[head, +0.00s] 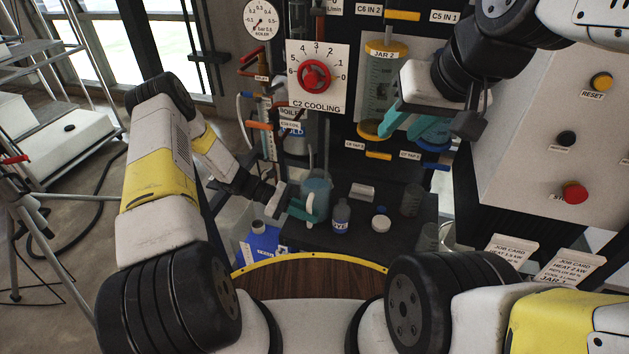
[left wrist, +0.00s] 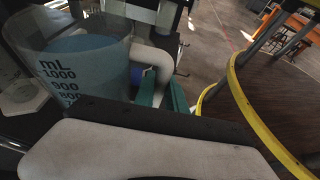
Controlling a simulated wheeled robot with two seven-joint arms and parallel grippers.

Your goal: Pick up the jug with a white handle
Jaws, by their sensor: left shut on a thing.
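The jug (head: 318,187) is clear with blue liquid and a white handle. It appears upright at the left part of the black bench; I cannot tell whether its base touches the bench. My left gripper (head: 303,209) is shut on its white handle. In the left wrist view the jug (left wrist: 85,68) shows mL marks, and its handle (left wrist: 154,60) runs down to the teal fingers (left wrist: 172,98). My right gripper (head: 414,124) is higher up, beside the yellow-capped Jar 2 (head: 382,85). Its teal fingers are apart and nothing shows between them.
On the black bench (head: 349,243) stand a small labelled bottle (head: 341,216), a white-lidded pot (head: 381,221) and a clear beaker (head: 411,199). A blue container (head: 262,244) is at the lower left. The panel with a red dial (head: 314,76) rises behind.

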